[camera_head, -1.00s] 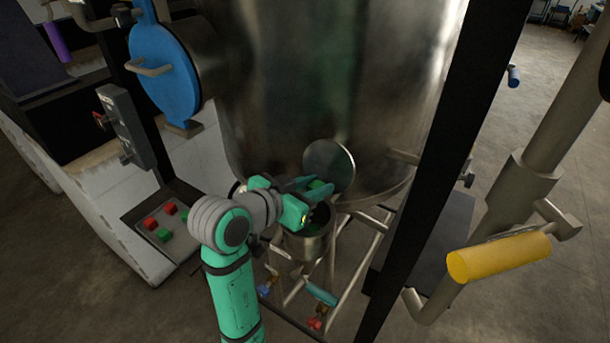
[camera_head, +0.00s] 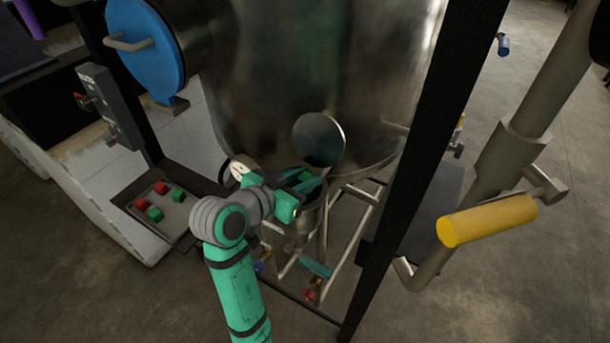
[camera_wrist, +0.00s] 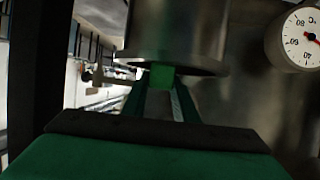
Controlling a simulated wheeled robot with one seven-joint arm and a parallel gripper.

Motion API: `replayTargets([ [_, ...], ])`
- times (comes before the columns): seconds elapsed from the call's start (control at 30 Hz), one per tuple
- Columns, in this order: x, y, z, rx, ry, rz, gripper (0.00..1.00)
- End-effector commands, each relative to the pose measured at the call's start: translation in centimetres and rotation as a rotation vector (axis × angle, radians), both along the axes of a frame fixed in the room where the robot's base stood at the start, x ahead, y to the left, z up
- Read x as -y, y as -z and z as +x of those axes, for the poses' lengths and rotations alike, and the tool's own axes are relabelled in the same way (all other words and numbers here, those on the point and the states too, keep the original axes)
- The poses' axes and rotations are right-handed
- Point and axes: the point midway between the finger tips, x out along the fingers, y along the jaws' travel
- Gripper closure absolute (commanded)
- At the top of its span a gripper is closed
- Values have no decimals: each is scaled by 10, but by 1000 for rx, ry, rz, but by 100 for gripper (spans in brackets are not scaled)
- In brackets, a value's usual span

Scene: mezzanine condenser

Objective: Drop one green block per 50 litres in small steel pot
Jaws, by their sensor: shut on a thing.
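My gripper (camera_head: 297,190) is shut on a green block (camera_head: 306,175), at the mouth of the small steel pot (camera_head: 302,217). The block also shows between the fingertips in the wrist view (camera_wrist: 162,76). My gripper hides much of the pot's opening, so I cannot tell whether the block is inside the rim or just above it. The pot's contents are hidden. A tray (camera_head: 181,223) at the left holds red blocks (camera_head: 140,203) and green blocks (camera_head: 155,214).
A round steel disc (camera_head: 318,140) stands upright just behind the pot, against the large steel vessel (camera_head: 290,80). A black post (camera_head: 412,155) and a yellow-handled pipe (camera_head: 487,220) stand at the right. A °C dial (camera_wrist: 300,37) shows in the wrist view.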

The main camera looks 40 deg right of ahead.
Motion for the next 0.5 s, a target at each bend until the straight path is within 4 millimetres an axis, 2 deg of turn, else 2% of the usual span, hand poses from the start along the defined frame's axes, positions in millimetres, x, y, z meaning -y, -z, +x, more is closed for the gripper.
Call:
replayTargets([
  [0.03,0,0,0,0,0,0,96],
  [0.07,0,0,0,0,0,0,69],
  [0.13,0,0,0,0,0,0,52],
  [0.5,-3,-2,0,1,-1,-1,52],
])
